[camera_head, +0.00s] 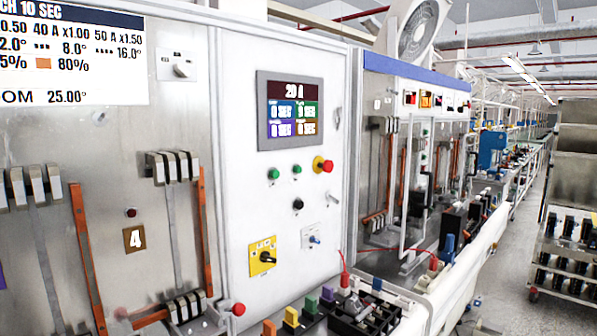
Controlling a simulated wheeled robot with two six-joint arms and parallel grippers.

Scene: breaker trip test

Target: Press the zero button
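The white control panel (240,110) stands in the middle of the view. It carries two green buttons, a left one (274,174) and a right one (297,169), and a black button (298,204) below them. A red mushroom button (327,166) on a yellow base sits to their right. No label that reads as zero is legible, so I cannot tell which one is the zero button. The display (290,110) above reads "20 A" with several coloured time fields. Neither of my grippers shows in this view.
A yellow plate with a black rotary switch (263,257) and a white plate with a blue switch (314,240) sit lower on the panel. Coloured terminals and a black breaker tray (362,312) lie on the bench below. A rack (570,210) stands across the aisle at right.

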